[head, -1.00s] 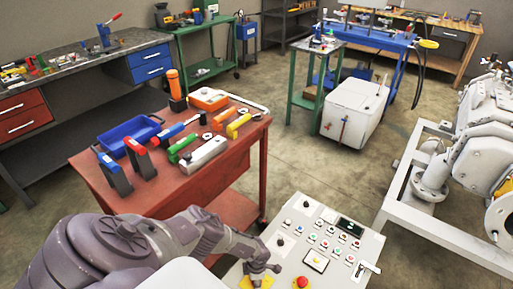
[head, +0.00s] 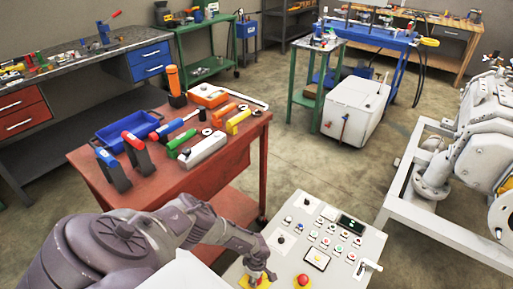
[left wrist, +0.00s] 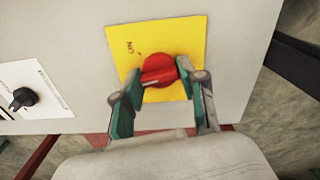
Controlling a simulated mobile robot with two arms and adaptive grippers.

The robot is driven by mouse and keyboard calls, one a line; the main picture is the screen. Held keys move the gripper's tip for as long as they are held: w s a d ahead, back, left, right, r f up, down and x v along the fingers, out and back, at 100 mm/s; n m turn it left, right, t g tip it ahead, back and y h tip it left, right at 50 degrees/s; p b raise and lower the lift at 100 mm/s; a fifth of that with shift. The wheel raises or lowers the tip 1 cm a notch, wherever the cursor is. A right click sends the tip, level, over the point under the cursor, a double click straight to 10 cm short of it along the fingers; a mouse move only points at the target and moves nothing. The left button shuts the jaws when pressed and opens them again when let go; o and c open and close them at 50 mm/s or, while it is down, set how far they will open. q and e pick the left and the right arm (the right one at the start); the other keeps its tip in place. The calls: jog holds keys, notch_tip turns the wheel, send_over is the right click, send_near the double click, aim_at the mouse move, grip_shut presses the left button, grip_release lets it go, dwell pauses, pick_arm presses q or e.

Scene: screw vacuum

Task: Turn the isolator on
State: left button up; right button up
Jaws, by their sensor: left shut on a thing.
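The isolator is a red rotary knob (left wrist: 160,72) on a yellow plate (left wrist: 125,35), near the edge of a pale grey control panel (left wrist: 225,35) in the left wrist view. My left gripper (left wrist: 160,88) is shut on the red knob, one finger on each side of its grip. In the head view the left gripper (head: 257,277) is at the front left of the panel (head: 290,258), over the yellow plate (head: 263,284). The gripper covers much of the knob there. My right gripper is not in view.
A red emergency button (head: 303,281) sits right of the gripper, and a black rotary switch (left wrist: 23,98) shows in the wrist view. A red tool cart (head: 120,195) stands behind my left arm. A white machine frame (head: 420,225) is on the right.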

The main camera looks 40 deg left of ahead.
pick_arm(q)
jog(key=m+b, duration=0.2)
jog(key=m, duration=0.3)
jog(key=shift+f+m, duration=0.15)
jog(key=shift+m, duration=0.15)
jog(key=m+b, duration=0.3)
jog(key=m, duration=0.2)
jog(key=shift+m, duration=0.4)
jog(key=o, duration=1.1)
jog(key=shift+o, duration=0.2)
jog(key=shift+r, duration=0.25)
notch_tip(320, 180, up, 12)
jog(key=shift+f, duration=0.1)
